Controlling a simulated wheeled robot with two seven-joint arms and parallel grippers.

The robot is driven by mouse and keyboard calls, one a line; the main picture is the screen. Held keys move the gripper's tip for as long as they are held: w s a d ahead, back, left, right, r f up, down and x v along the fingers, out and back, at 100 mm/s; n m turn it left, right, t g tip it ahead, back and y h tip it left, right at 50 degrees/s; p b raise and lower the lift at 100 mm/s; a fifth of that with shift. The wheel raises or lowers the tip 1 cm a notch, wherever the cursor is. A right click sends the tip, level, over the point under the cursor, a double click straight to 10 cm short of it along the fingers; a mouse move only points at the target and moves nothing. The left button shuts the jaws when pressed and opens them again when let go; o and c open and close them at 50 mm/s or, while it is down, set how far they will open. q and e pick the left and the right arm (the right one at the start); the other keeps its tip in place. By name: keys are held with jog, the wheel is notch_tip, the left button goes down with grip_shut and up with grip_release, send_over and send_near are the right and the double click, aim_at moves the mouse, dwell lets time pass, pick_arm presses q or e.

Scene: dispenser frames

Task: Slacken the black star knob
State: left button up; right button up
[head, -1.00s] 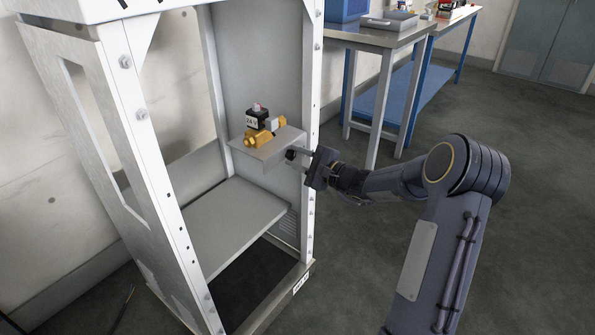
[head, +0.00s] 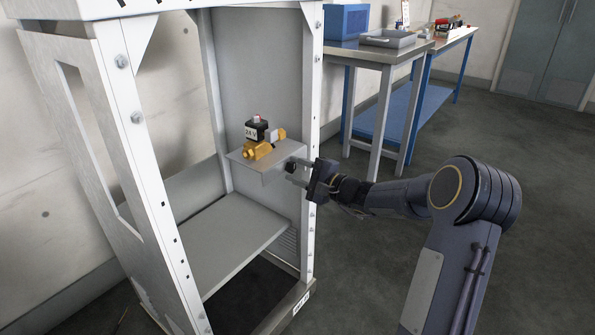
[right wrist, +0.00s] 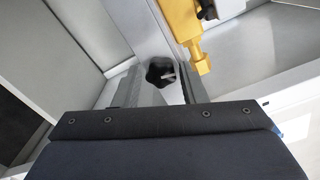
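The black star knob (head: 290,167) sits under the right end of the small grey shelf (head: 270,158) inside the white frame. My right gripper (head: 291,173) is at the knob, its two fingers spread. In the right wrist view the black knob (right wrist: 160,72) shows between the fingertips, with a gap visible on each side. A brass valve (head: 258,150) with a black coil block (head: 256,129) stands on the shelf. Part of the brass valve (right wrist: 185,28) also shows in the right wrist view. My left gripper is out of view.
The frame's right front post (head: 310,130) stands close beside my right gripper. A wider lower shelf (head: 235,235) lies below. A workbench (head: 385,50) with a grey tray (head: 389,39) stands behind at the right. The floor there is open.

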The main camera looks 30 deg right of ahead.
jog(key=shift+o, duration=1)
jog(key=p+v, duration=0.1)
jog(key=v, duration=0.6)
jog(key=shift+s, duration=0.4)
jog(key=shift+d, duration=0.1)
